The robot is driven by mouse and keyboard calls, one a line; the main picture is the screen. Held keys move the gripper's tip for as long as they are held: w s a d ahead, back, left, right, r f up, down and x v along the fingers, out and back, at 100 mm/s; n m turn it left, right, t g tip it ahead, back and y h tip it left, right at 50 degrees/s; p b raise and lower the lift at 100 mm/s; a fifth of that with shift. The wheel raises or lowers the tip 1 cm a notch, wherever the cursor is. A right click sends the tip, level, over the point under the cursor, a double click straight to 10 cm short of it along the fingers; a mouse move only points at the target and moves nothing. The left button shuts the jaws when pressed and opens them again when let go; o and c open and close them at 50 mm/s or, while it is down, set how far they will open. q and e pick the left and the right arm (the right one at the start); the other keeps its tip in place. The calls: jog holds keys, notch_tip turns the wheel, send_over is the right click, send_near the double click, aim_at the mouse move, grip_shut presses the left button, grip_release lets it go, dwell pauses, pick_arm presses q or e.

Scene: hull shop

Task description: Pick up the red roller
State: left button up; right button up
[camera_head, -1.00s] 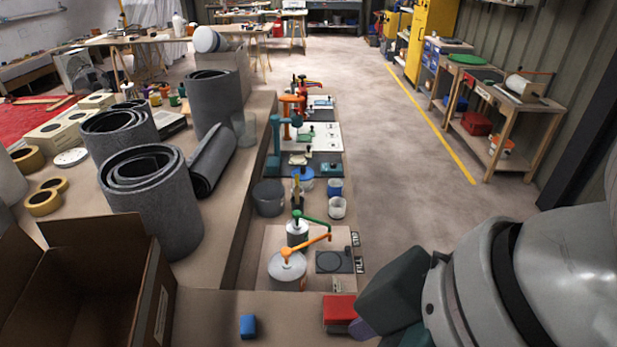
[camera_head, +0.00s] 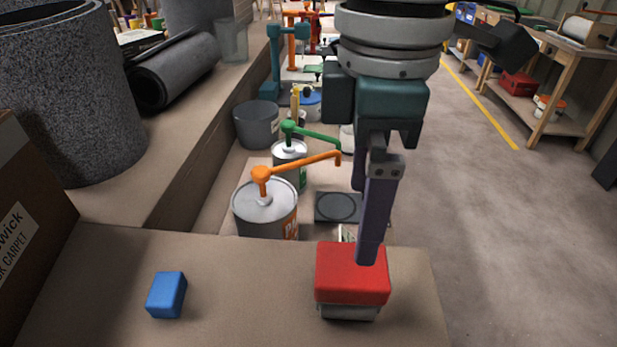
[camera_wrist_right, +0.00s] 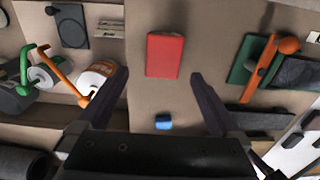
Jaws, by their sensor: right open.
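I cannot make out a clear red roller. A red block-like thing (camera_head: 351,273) with a pale lower part sits on the near bench top; in the right wrist view it is a red rectangle (camera_wrist_right: 165,54). My right gripper (camera_head: 363,225) points down over the bench beside it, and one finger overlaps its top in the head view. In the right wrist view the gripper (camera_wrist_right: 160,74) is open and empty, with the red thing ahead, between the finger lines. Contact cannot be told. My left gripper is not in view.
A small blue block (camera_head: 167,295) lies to the left on the bench. Two cans with a green pump (camera_head: 289,150) and an orange pump (camera_head: 263,205) stand behind. A cardboard box (camera_head: 30,235) is at left. Bench between the blocks is clear.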

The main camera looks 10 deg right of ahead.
aim_at(352, 264)
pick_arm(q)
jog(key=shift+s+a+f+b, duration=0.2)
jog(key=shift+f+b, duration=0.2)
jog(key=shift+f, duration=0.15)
pick_arm(e)
notch_tip(352, 264, down, 4)
jog(key=shift+s+f, duration=0.15)
jog(key=shift+f, duration=0.1)
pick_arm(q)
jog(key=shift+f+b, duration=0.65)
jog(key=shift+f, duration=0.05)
pick_arm(e)
jog(key=f, duration=0.5)
jog(key=shift+s+a+f, duration=0.1)
jog(key=shift+s+a, duration=0.05)
jog(key=shift+a, duration=0.05)
jog(key=shift+c, duration=0.2)
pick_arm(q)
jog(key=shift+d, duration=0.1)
pick_arm(e)
jog(key=c, duration=0.7)
grip_shut()
